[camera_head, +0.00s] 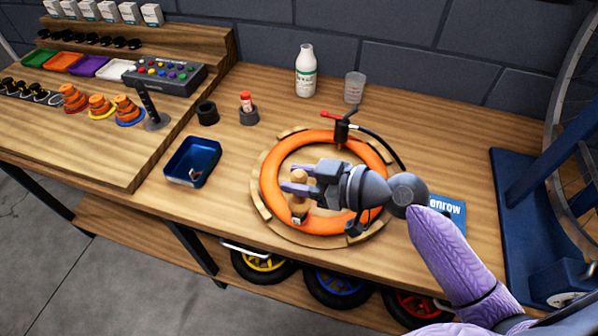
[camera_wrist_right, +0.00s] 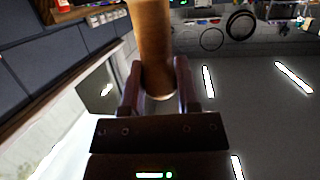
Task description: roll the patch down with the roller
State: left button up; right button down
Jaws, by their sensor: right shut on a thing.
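The orange inner tube (camera_head: 268,185) lies in a ring on a round wooden jig (camera_head: 262,212) on the bench. My right gripper (camera_head: 296,182) is over the tube's left front part, shut on the roller's wooden handle (camera_head: 299,203). In the right wrist view, the handle (camera_wrist_right: 152,45) stands between the two fingers (camera_wrist_right: 158,95). The roller's lower end is close to the tube at the front left; whether it touches cannot be told. I cannot make out the patch; the gripper and roller cover part of that area. My left gripper is not in view.
A blue tray (camera_head: 192,161) with a small item stands left of the jig. A red-handled pump or valve fitting (camera_head: 341,130) sits at the tube's back. A white bottle (camera_head: 306,71) and clear cup (camera_head: 354,88) stand behind. A blue wheel stand (camera_head: 515,215) is at right.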

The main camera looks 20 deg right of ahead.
jog(key=shift+r, duration=0.1)
jog(key=shift+f+b, duration=0.35)
jog(key=shift+f, duration=0.1)
dwell(0.5)
jog(key=shift+s+d, duration=0.35)
jog(key=shift+w+a, duration=0.1)
jog(key=shift+a, duration=0.05)
jog(key=shift+w+a, duration=0.55)
